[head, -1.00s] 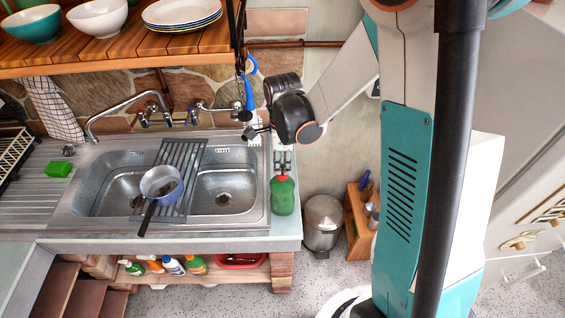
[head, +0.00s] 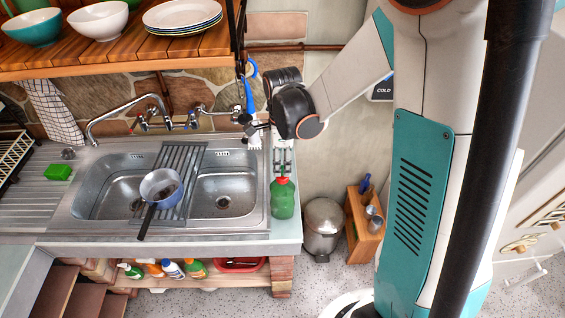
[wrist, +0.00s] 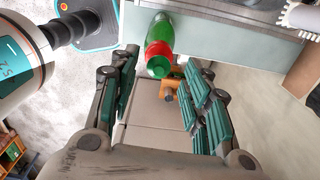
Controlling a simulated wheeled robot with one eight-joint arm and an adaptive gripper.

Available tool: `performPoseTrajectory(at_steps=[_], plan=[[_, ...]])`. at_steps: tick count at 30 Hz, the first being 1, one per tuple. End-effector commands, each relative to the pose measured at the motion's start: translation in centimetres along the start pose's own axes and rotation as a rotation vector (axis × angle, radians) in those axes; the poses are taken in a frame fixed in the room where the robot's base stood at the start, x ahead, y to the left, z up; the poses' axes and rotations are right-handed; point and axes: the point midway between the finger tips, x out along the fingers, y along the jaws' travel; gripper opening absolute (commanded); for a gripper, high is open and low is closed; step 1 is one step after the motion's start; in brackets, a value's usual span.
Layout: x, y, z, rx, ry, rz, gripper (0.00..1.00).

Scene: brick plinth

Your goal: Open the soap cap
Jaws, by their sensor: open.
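The soap bottle (head: 283,202) is green and stands on the counter strip at the right of the sink. Its red cap (head: 281,181) faces up, just below my gripper (head: 283,163). In the wrist view the green bottle (wrist: 160,27) and red cap (wrist: 159,49) lie beyond the fingertips, with a small green tip at the cap's end. My gripper (wrist: 160,80) is open, and its teal-padded fingers spread on both sides of the line to the cap. Nothing is held between them. Contact with the cap cannot be made out.
A double sink (head: 117,186) with a pan (head: 161,187) on a drain rack is left of the bottle. A wooden shelf (head: 150,57) with dishes hangs above. A metal bin (head: 323,225) stands on the floor right of the counter. The counter edge is close to the bottle.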

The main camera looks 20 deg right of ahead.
Motion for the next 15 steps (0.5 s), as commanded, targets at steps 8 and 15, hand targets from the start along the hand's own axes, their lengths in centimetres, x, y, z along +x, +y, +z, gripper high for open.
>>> performPoseTrajectory(at_steps=[8,15], plan=[[-5.3,0.1,0.0,0.0,0.0,0.0,0.44],[-9.1,0.0,0.0,0.0,0.0,0.0,0.44]])
